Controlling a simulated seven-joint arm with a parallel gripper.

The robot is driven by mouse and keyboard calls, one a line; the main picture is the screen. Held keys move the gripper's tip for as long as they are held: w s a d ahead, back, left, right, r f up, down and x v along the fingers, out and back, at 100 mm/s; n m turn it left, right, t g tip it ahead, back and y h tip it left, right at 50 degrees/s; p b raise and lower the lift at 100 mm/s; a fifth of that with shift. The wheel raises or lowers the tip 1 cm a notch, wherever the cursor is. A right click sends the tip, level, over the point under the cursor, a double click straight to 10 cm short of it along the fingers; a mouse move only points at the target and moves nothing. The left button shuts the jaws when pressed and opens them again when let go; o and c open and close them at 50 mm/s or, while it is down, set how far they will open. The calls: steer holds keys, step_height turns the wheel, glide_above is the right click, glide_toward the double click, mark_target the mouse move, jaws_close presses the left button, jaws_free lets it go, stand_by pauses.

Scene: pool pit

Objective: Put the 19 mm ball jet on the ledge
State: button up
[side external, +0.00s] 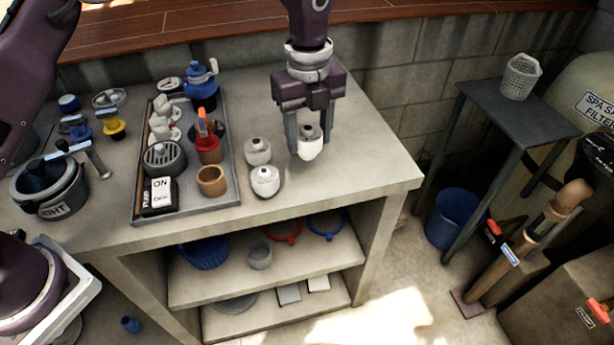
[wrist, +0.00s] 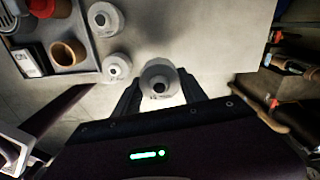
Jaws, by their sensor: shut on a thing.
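My gripper (side external: 307,146) is shut on a white ball jet (side external: 309,150) with a grey-black top, over the right part of the pale ledge (side external: 355,165). In the wrist view the held jet (wrist: 158,75) sits between the two fingers, with small unreadable marking on it. I cannot tell whether its underside touches the ledge. Two similar white jets stand on the ledge to its left: a rear one (side external: 257,151) and a front one (side external: 265,181). I cannot read any jet's size.
A grey tray (side external: 226,165) with valves, cups and an ON switch (side external: 160,195) lies left of the jets. Several fittings and a dark pot (side external: 48,190) stand further left. The ledge is clear right of my gripper, up to its front and right edges.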

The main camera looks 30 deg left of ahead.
mark_target(308, 134)
step_height(308, 134, down, 8)
steer(key=shift+a+f, duration=0.1)
steer(key=o, duration=1.3)
steer(key=shift+o, duration=0.2)
step_height(308, 134, up, 12)
steer(key=shift+r, duration=0.1)
